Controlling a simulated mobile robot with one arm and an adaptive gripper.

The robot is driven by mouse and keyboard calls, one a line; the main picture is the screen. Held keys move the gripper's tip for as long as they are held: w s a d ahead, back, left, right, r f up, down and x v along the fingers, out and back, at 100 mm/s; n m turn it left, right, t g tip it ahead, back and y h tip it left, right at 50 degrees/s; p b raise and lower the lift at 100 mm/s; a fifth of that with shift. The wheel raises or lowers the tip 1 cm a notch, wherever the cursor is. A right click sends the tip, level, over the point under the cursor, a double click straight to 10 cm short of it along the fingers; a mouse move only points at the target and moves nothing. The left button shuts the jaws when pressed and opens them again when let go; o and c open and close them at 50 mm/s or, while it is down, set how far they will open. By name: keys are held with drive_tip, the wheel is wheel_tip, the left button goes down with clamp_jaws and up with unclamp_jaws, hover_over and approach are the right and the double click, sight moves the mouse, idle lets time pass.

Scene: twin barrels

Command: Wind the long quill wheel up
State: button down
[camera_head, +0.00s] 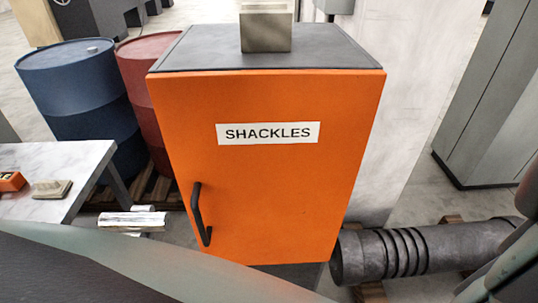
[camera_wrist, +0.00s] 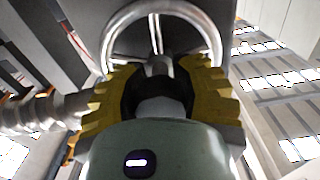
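In the wrist view a shiny metal ring, which looks like the quill wheel (camera_wrist: 161,7), arches across the top of the picture. A grey hub-like knob (camera_wrist: 160,66) shows inside it. My gripper (camera_wrist: 160,72) has two yellow toothed fingers spread apart, one on each side of the knob. The fingertips are close to the lower ends of the ring; I cannot tell whether they touch it. The ring's lower part is hidden behind my gripper. The head view shows neither the wheel nor my gripper.
An orange cabinet (camera_head: 270,190) labelled SHACKLES stands ahead in the head view. A blue barrel (camera_head: 75,90) and a red barrel (camera_head: 148,60) stand behind left. A table (camera_head: 80,155) is at left. A dark ribbed cylinder (camera_head: 450,243) lies at lower right.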

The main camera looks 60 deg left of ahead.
drive_tip(key=shift+r, duration=0.2)
drive_tip(key=shift+n, duration=0.7)
drive_tip(key=c, duration=1.2)
unclamp_jaws()
drive_tip(key=shift+s+f, duration=0.1)
drive_tip(key=shift+f, duration=0.05)
drive_tip(key=shift+o, duration=0.8)
drive_tip(key=shift+s+a+f, duration=0.1)
drive_tip(key=o, duration=0.6)
